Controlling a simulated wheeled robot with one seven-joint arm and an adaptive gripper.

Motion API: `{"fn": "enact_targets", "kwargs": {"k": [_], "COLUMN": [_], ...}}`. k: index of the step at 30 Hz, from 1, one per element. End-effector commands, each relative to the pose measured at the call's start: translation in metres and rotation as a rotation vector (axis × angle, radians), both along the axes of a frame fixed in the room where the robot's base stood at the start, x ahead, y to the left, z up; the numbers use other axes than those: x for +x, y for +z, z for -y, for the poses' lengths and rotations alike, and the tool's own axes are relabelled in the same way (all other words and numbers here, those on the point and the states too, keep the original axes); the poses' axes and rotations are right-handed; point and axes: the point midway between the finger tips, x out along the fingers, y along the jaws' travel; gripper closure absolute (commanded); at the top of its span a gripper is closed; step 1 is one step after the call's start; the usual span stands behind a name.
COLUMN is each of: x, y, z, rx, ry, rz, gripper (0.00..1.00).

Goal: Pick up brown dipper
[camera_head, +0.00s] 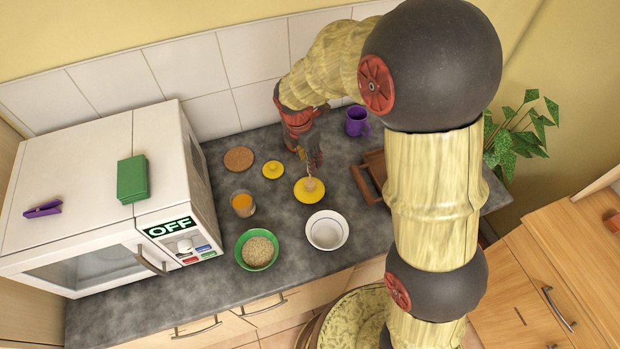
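No brown dipper shows clearly as such. A small tan-brown rounded piece (311,184), which may be part of it, shows over a yellow dish (301,194) on the dark counter.
Near the gripper are a small yellow lid (272,169), a purple mug (357,121), a brown wooden rack (367,188) and a white bowl (327,231). A glass (243,204), a green bowl (257,250) and a cork mat (239,159) lie left, beside a white microwave (80,220).

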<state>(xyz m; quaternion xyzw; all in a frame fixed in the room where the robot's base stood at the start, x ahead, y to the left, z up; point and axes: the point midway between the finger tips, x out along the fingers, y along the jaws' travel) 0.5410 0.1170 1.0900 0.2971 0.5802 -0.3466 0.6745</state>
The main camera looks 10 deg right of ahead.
Motion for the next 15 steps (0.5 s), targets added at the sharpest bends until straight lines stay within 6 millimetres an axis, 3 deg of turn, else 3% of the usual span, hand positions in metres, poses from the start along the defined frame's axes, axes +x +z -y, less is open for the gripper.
{"fn": "enact_targets", "kwargs": {"k": [15], "x": [0.002], "y": [-0.059], "z": [0.012], "rx": [0.0], "ry": [-0.003], "rz": [0.0], "gripper": [0.66]}}
